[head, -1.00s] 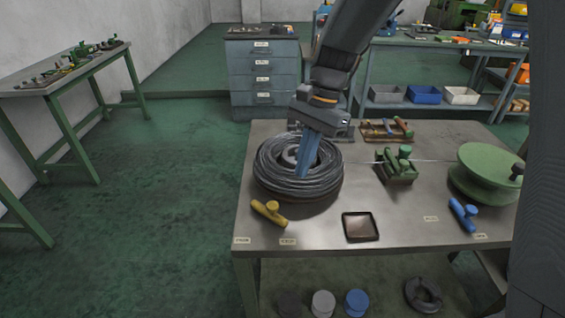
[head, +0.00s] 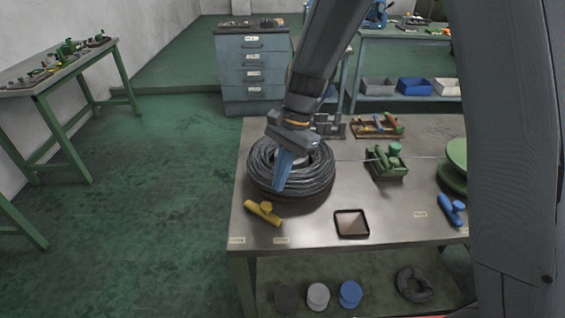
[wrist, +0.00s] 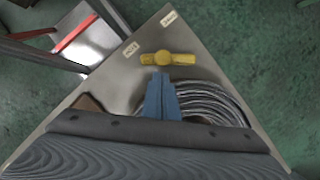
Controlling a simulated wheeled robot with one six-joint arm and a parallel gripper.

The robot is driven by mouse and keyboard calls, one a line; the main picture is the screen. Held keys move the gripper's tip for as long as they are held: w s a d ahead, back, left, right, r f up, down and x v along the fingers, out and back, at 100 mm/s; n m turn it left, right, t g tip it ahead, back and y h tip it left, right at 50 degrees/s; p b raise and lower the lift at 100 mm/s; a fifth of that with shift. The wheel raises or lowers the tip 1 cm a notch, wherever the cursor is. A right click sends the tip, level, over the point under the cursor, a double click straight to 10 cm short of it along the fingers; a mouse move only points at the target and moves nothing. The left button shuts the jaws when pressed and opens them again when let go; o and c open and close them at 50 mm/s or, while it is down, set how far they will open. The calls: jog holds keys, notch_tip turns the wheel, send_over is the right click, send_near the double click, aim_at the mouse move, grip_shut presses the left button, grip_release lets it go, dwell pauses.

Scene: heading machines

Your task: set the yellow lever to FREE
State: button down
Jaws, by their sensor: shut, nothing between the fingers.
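The yellow lever (head: 263,211) is a short bar with a round knob, at the front left of the grey bench. In the wrist view the yellow lever (wrist: 180,58) lies crosswise just beyond my fingertips. Two small labels (head: 237,240) (head: 281,240) sit at the bench's front edge near it; their words are too small to read surely. My gripper (head: 281,185) has blue fingers, shut and empty, pointing down in front of the wire coil's near side. In the wrist view my gripper (wrist: 160,76) is close to the lever's knob; contact cannot be told.
A dark wire coil (head: 318,180) lies right behind the lever. A square tray (head: 351,224) is to the right, with a blue lever (head: 450,209) farther right. A green clamp-like fixture (head: 386,165) and green reel (head: 455,165) stand behind. The front strip around the yellow lever is clear.

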aim_at(262, 209)
jog(key=shift+p+x, duration=0.35)
jog(key=shift+x, duration=1.4)
